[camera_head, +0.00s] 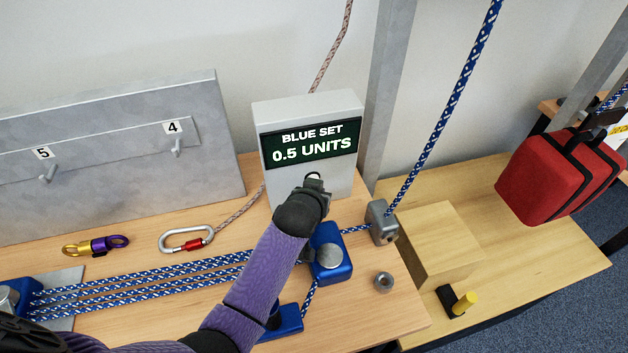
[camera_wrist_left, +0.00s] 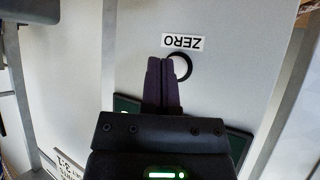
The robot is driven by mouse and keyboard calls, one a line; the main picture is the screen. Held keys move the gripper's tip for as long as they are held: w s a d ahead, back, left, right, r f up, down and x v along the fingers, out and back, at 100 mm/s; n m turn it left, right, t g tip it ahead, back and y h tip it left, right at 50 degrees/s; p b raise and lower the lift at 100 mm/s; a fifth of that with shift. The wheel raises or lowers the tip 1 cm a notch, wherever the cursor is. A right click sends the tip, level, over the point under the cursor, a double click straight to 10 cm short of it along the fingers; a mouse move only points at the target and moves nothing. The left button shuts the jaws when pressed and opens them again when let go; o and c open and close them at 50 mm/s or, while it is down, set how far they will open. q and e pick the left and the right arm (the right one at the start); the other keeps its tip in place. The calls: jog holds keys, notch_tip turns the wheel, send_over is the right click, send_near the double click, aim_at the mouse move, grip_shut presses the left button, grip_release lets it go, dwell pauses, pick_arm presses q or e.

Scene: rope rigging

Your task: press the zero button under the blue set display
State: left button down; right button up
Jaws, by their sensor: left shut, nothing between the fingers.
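The grey display box (camera_head: 310,106) stands on the bench, and its screen (camera_head: 313,144) reads BLUE SET 0.5 UNITS. In the left wrist view a ZERO label (camera_wrist_left: 183,41) shows upside down. Right by it is the round zero button (camera_wrist_left: 184,67), a dark ring partly covered by my fingertips. My left gripper (camera_head: 314,181) is in front of the box's face, just below the screen. Its two dark fingers (camera_wrist_left: 162,64) are shut together with nothing between them, their tips at the button's edge. I cannot tell whether they touch it. My right gripper is not in view.
Blue pulley blocks (camera_head: 331,252) with blue-white ropes (camera_head: 150,282) lie below my left arm. A carabiner (camera_head: 186,239) and a purple-gold swivel (camera_head: 96,246) lie left of the box. A grey rope clamp (camera_head: 381,222) stands to its right. A red bag (camera_head: 540,172) is far right.

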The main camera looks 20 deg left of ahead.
pick_arm(q)
jog(key=shift+w, duration=0.1)
dwell(0.7)
jog(key=shift+w+a, duration=0.25)
jog(key=shift+w, duration=0.05)
jog(key=shift+w+a, duration=0.3)
jog(key=shift+w, duration=0.15)
dwell(0.8)
jog(key=shift+s+d+r, duration=0.1)
jog(key=shift+s+d+p, duration=0.45)
jog(key=shift+s+p, duration=0.15)
jog(key=shift+s, duration=0.15)
